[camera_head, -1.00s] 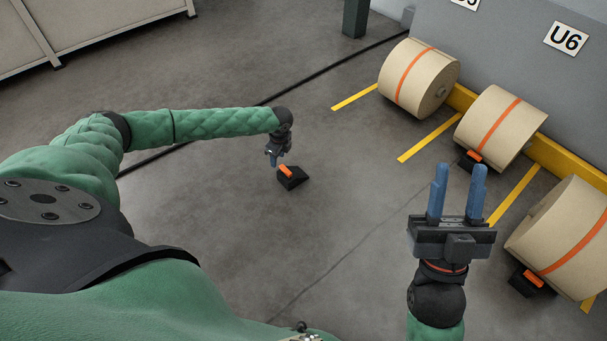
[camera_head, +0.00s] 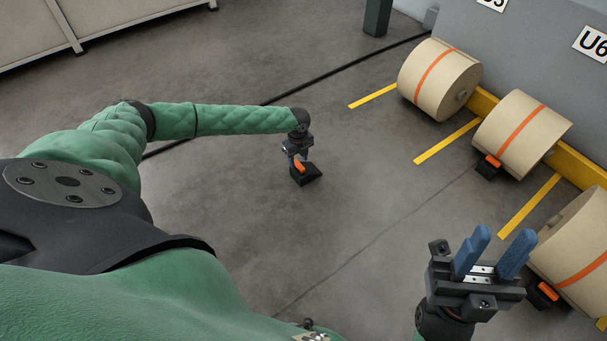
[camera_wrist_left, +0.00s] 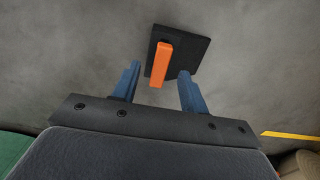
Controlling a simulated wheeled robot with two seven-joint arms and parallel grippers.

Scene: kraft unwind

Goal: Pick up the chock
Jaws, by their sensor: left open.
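The chock (camera_head: 307,175) is a black wedge with an orange handle, lying on the grey floor in the middle of the head view. My left gripper (camera_head: 299,158) is just above it, pointing down. In the left wrist view the chock (camera_wrist_left: 184,55) lies ahead of the fingers, and its orange handle reaches back between the two blue fingertips of my left gripper (camera_wrist_left: 158,80). The fingers are open, with a gap on both sides of the handle. My right gripper (camera_head: 496,252) is at the lower right of the head view, its two blue fingers apart and empty.
Kraft rolls (camera_head: 435,80) with orange bands stand along a yellow rail (camera_head: 563,158) at the right. Two other chocks sit by the middle roll (camera_head: 488,167) and the nearest roll (camera_head: 543,292). A black cable (camera_head: 340,68) crosses the floor. Floor around the central chock is clear.

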